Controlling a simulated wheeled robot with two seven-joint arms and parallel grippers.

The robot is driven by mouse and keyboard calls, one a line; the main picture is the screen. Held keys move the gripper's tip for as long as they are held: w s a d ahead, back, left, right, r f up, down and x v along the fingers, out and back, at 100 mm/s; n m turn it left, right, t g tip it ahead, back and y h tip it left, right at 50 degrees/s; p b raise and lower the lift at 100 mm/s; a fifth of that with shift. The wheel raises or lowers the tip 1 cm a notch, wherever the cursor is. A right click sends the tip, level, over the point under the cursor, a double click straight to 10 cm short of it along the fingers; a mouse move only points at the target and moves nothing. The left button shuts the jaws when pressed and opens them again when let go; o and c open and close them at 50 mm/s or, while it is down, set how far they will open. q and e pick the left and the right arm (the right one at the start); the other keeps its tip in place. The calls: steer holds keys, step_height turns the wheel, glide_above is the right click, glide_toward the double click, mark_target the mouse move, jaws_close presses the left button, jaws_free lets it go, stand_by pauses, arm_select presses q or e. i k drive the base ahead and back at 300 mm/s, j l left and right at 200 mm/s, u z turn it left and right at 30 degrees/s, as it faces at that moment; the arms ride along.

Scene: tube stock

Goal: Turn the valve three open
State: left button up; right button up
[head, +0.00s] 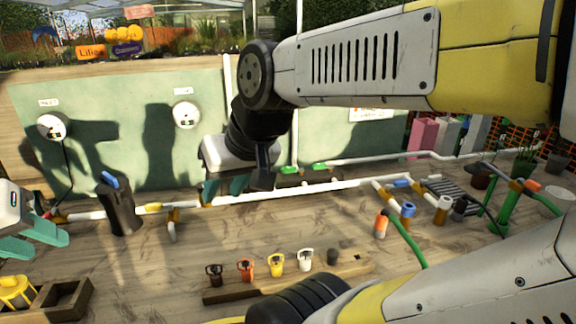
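White pipes run along the wooden bench, with several coloured valve handles: a blue handle (108,180) at left, a yellow one (152,207), a green one (290,169), a second green one (320,166) and a blue one (401,183) at right. I cannot read which valve is three. My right gripper (225,188) hangs over the pipe left of the green handles, its teal fingers apart, pointing down. Its body and fingers hide part of the pipe there. My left gripper (34,241) is at the left edge, fingers apart and empty, above the bench.
Several small coloured pieces stand in a wooden rack (235,292) at the front. A wooden box (68,298) and a yellow stool-like item (14,291) are front left. The bench between rack and pipe is fairly clear.

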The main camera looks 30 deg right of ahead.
mark_target(284, 170)
steer(key=z, duration=0.35)
steer(key=l+z, duration=0.15)
steer(key=z, duration=0.2)
steer(key=l+z, duration=0.1)
steer(key=z, duration=0.25)
steer(key=l+u, duration=0.1)
steer(key=u, duration=0.4)
steer(key=l+u, duration=0.15)
steer(key=u, duration=0.3)
